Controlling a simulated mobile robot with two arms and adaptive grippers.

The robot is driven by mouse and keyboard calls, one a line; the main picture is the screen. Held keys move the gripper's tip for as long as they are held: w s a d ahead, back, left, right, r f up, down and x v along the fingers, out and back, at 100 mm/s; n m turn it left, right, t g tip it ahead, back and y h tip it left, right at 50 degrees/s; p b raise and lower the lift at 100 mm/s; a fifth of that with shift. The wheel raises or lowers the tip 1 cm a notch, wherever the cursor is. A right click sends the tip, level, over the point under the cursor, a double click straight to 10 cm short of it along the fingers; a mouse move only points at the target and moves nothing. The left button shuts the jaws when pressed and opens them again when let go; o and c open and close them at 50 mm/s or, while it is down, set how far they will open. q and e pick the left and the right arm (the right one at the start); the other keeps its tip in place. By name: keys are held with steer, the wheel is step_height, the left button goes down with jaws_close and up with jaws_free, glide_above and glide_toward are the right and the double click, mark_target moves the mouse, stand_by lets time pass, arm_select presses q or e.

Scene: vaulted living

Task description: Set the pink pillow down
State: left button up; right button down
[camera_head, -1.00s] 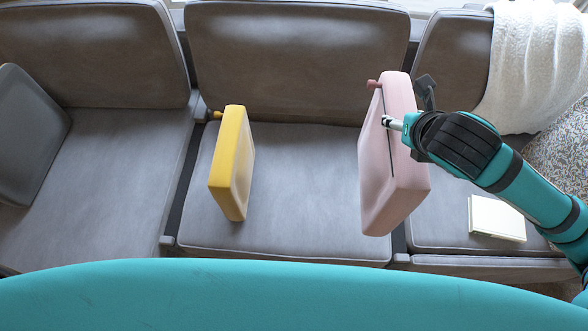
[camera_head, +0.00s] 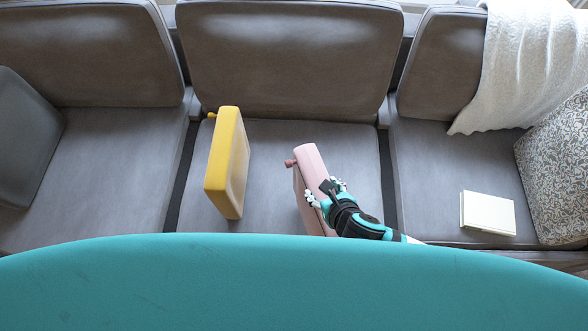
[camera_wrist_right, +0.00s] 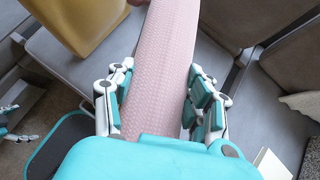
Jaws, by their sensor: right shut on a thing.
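The pink pillow (camera_head: 312,160) stands on edge over the front of the middle seat in the head view. A small reddish knob shows at its upper left. My right gripper (camera_head: 327,193) is shut on it from the near right side. In the right wrist view the pillow (camera_wrist_right: 160,60) runs between the two fingers of my right gripper (camera_wrist_right: 162,100). The pillow's lower part is hidden by my body in the head view, so I cannot tell whether it touches the seat. My left gripper is not in the head view.
A yellow cushion-like block (camera_head: 228,163) stands upright on the middle seat (camera_head: 270,150), left of the pillow. A pale book (camera_head: 488,213) lies on the right seat. A patterned pillow (camera_head: 560,165), a white throw (camera_head: 525,65) and a grey pillow (camera_head: 22,140) are further out.

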steer(key=w+d+f+p, duration=0.1)
steer(key=w+d+f, duration=0.1)
steer(key=w, duration=0.5)
steer(key=w+d+f+p, duration=0.1)
steer(key=w+d+f, duration=0.2)
steer(key=w, duration=0.5)
steer(key=shift+w+d, duration=0.1)
steer(key=shift+f, duration=0.1)
steer(key=c, duration=0.5)
jaws_free()
steer(key=shift+c, duration=0.2)
